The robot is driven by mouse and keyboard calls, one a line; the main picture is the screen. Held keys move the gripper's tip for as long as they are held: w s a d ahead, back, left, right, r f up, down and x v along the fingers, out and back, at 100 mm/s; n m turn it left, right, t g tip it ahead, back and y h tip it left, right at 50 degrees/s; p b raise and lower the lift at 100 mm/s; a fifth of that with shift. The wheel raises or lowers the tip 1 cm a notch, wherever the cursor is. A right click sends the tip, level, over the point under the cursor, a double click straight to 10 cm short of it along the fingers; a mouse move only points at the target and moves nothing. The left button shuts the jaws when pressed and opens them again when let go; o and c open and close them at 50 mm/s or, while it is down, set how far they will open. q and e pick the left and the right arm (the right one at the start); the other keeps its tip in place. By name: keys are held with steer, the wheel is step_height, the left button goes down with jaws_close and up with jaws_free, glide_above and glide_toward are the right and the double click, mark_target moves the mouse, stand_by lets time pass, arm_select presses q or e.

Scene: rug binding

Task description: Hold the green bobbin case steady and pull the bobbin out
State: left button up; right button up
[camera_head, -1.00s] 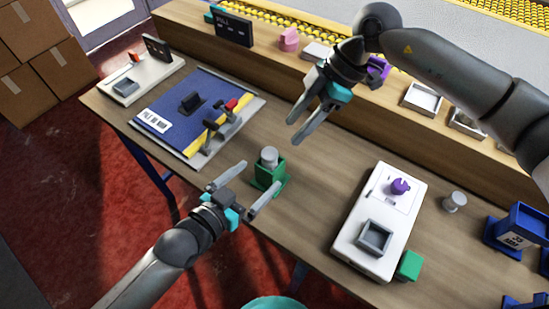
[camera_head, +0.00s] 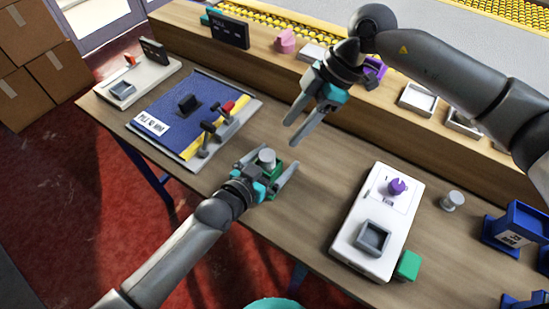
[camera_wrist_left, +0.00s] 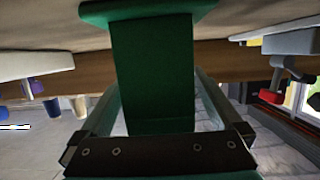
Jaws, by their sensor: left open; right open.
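The green bobbin case (camera_head: 278,168) stands on the table near its front edge, with the grey bobbin (camera_head: 266,157) sticking up from its top. My left gripper (camera_head: 273,166) is open, with a finger on either side of the case. In the left wrist view the green case (camera_wrist_left: 153,72) fills the middle between the two fingers; a gap shows on the right side, and contact on the left cannot be told. The bobbin is not visible there. My right gripper (camera_head: 292,133) is open and empty, above the table behind and slightly right of the case.
A blue panel with a clamp (camera_head: 190,115) lies to the left. A white unit (camera_head: 350,232) with a purple knob and grey tray stands to the right, beside a small grey cylinder (camera_head: 452,201). A raised wooden shelf (camera_head: 385,105) runs behind. Table between case and white unit is clear.

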mark_target(267, 155)
arm_select(q)
jaws_close()
arm_select(e)
steer(key=shift+o, duration=1.1)
steer(key=shift+a, duration=0.15)
steer(key=shift+o, duration=0.7)
steer(key=shift+s+a+r+n+h, duration=0.1)
steer(key=shift+a+r+n+h, duration=0.05)
steer(key=shift+a+n+h, duration=0.2)
steer(key=shift+o, duration=0.7)
steer(key=a+n+h, duration=0.1)
steer(key=a+r+n+h, duration=0.2)
steer(key=a+n, duration=0.1)
steer(key=shift+s+r+h, duration=0.1)
steer(key=shift+s+h, duration=0.25)
steer(key=shift+n+t+h, duration=0.5)
steer(key=shift+n+h, duration=0.15)
steer(key=shift+h, duration=0.05)
steer(key=f, duration=1)
steer(key=shift+a+f, duration=0.35)
steer(key=shift+a, duration=0.05)
